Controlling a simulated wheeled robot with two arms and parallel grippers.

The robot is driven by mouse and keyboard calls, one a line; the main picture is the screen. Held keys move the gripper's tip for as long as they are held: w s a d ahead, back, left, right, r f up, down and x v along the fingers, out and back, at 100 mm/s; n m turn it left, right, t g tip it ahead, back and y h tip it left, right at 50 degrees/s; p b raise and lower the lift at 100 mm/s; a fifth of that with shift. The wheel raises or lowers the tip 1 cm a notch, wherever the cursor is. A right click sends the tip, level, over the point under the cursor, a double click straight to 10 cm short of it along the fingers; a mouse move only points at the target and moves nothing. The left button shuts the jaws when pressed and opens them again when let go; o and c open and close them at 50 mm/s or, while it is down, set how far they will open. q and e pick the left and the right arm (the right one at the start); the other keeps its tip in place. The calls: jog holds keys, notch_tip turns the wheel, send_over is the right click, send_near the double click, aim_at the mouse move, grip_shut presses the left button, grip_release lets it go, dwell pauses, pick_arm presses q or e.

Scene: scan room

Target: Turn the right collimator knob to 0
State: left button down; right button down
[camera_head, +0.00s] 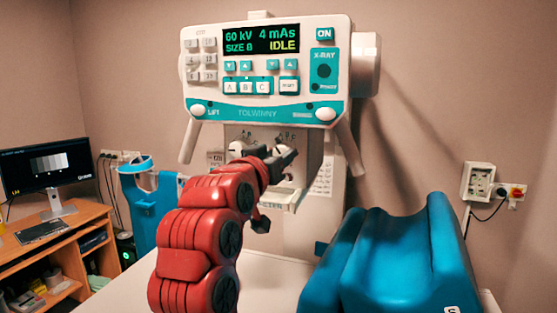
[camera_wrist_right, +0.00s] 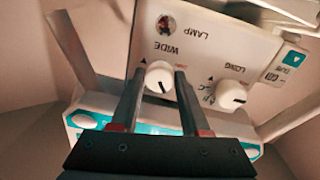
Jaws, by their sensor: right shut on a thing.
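The right collimator knob (camera_wrist_right: 159,77) is round and white with a dark pointer line. It is labelled WIDE in the right wrist view, where the panel appears upside down. The fingers of my right gripper (camera_wrist_right: 160,72) are on either side of this knob and shut on it. In the head view my right gripper (camera_head: 282,157) reaches the collimator front, and it hides most of the right knob. The other knob, labelled LONG (camera_wrist_right: 232,95), is free beside it; it also shows in the head view (camera_head: 237,150). The number setting is too small to read. My left gripper is not in view.
Above the collimator is the control panel (camera_head: 262,90), with its display (camera_head: 261,39) reading 60 kV, 4 mAs, IDLE. A blue cushioned support (camera_head: 395,265) stands at the front right. A desk (camera_head: 60,240) with a monitor (camera_head: 45,165) is at the left.

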jog(key=n, duration=0.5)
jog(key=shift+n+b, duration=0.3)
jog(key=shift+b, duration=0.05)
jog(key=n, duration=0.5)
jog(key=shift+n+p, duration=0.3)
jog(key=shift+c, duration=1.9)
grip_release()
jog(key=shift+s, duration=0.1)
jog(key=b+v, duration=0.4)
jog(key=v, duration=1.3)
jog(key=shift+s+f, duration=0.2)
jog(key=shift+d, duration=0.15)
